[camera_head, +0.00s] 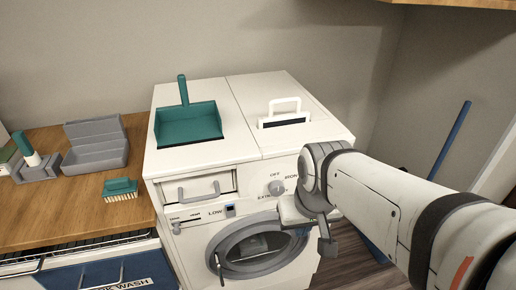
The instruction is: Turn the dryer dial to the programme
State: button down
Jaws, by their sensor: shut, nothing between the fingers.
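The dryer (200,166) is a white front-loading machine with a round door (222,257). Its pale grey dial (276,187) is on the upper right of the front panel. Printed words stand around the dial; "OFF" is above it, and others to its right and below are partly covered by my arm. The dial's pointer is too small to read. My gripper (293,211) is just below and right of the dial, in front of the panel. It is shut and empty. Its fingertips are hard to make out, and I cannot tell whether they touch the machine.
A teal dustpan (189,123) and a white-handled tool (284,112) lie on top. A drawer (198,190) with a grey handle is left of the dial. A wooden counter (60,215) at left holds a grey caddy (95,153) and a teal brush (121,187). A blue pole (452,141) leans at right.

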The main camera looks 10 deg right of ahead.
aim_at(276, 188)
jog(key=u, duration=1.05)
jog(key=k, duration=0.8)
jog(key=z, duration=0.3)
jog(key=i, duration=0.45)
jog(key=u, duration=0.05)
